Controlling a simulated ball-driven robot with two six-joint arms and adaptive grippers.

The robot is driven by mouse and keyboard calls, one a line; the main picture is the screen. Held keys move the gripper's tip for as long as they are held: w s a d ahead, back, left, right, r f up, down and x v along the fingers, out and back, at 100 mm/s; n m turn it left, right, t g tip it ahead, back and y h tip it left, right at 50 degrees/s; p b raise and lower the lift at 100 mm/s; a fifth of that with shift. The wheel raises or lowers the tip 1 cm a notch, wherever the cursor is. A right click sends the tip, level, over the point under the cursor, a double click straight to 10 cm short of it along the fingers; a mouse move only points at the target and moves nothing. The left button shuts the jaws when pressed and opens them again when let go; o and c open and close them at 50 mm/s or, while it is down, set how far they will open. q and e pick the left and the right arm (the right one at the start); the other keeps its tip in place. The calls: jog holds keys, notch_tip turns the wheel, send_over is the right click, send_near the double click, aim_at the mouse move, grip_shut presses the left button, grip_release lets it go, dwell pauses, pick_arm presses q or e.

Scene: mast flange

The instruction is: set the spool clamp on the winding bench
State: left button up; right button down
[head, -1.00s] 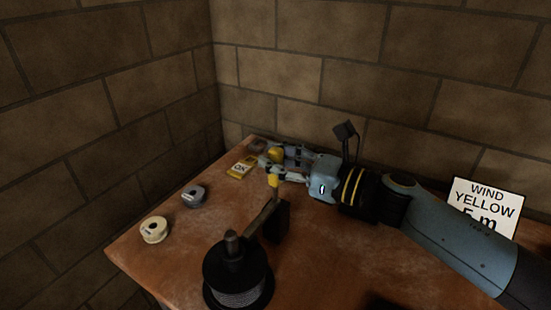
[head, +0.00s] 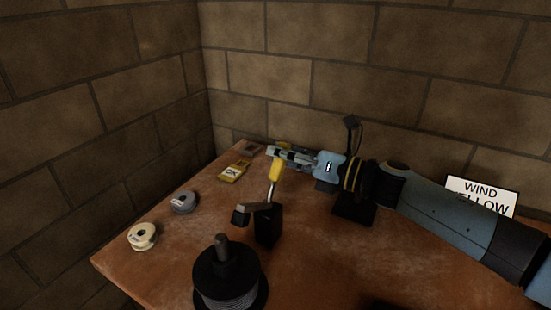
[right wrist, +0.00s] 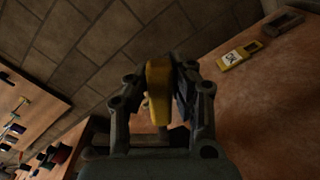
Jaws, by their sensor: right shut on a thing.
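The spool clamp (head: 268,226) is a black block on the bench, with a metal lever and a yellow handle (head: 276,172). Its short arm carries a black pad (head: 241,217) that sticks out to the left, above the bench. My right gripper (head: 282,154) is shut on the yellow handle, which stands steeply upright. The right wrist view shows the handle (right wrist: 158,90) between the fingers. A black spool of grey wire (head: 230,281) stands in front of the clamp, with a post through its middle. The pad looks apart from it. My left gripper is not in view.
The brown winding bench (head: 180,262) also holds a cream spool (head: 142,236), a grey spool (head: 184,203), a yellow device reading OK (head: 233,171) and a dark grey box (head: 251,148). A white sign (head: 482,194) stands behind my right arm. Brick walls close the back and left.

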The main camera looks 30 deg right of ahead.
jog(key=w+d+f+m+b, duration=0.2)
jog(key=d+f+m, duration=0.1)
jog(key=f+m, duration=0.2)
jog(key=shift+m+b, duration=0.35)
jog(key=shift+m, duration=0.55)
jog(key=shift+d, duration=0.1)
jog(key=c, duration=1.1)
grip_release()
jog(key=v, duration=1.2)
